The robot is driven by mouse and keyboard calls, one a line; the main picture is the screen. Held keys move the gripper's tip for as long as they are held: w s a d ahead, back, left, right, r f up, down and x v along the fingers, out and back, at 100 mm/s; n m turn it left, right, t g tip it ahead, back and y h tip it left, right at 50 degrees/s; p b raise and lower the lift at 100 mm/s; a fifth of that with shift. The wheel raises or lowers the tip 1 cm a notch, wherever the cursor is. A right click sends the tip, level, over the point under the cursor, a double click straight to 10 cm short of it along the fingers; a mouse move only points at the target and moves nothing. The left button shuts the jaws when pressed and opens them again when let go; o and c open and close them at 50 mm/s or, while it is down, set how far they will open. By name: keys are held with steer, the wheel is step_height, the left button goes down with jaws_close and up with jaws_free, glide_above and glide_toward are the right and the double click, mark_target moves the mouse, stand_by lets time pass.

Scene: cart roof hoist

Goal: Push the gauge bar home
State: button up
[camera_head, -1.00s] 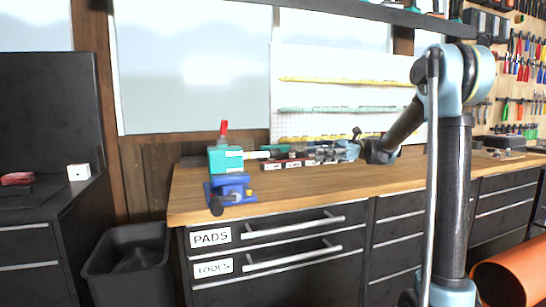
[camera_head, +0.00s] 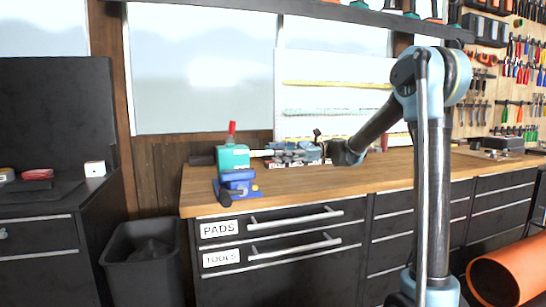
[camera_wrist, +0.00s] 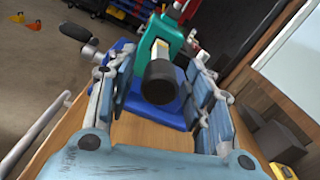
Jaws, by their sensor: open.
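A teal block (camera_head: 233,157) with a red-tipped handle (camera_head: 232,128) stands on a blue vise (camera_head: 238,185) at the bench's left end. A pale bar (camera_head: 261,153) sticks out of its right side. In the wrist view, the bar (camera_wrist: 160,48) ends in a round black knob (camera_wrist: 161,82) facing me, with the teal block (camera_wrist: 178,38) behind it. My gripper (camera_head: 296,152) is open. In the wrist view its fingers stand on either side of the knob, apart from it. How deep the bar sits in the block is hidden.
The wooden bench top (camera_head: 330,180) is clear in front. Small labelled bins stand behind my gripper, mostly hidden. The vise's black lever (camera_head: 225,197) juts forward. A bin (camera_head: 143,258) stands left of the drawers.

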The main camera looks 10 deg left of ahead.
mark_target(265, 155)
steer(key=shift+s+a, duration=0.3)
steer(key=shift+a, duration=0.2)
jaws_close()
steer(key=shift+x, duration=2.1)
jaws_free()
steer(key=shift+w+d, duration=0.1)
steer(key=shift+d, duration=0.05)
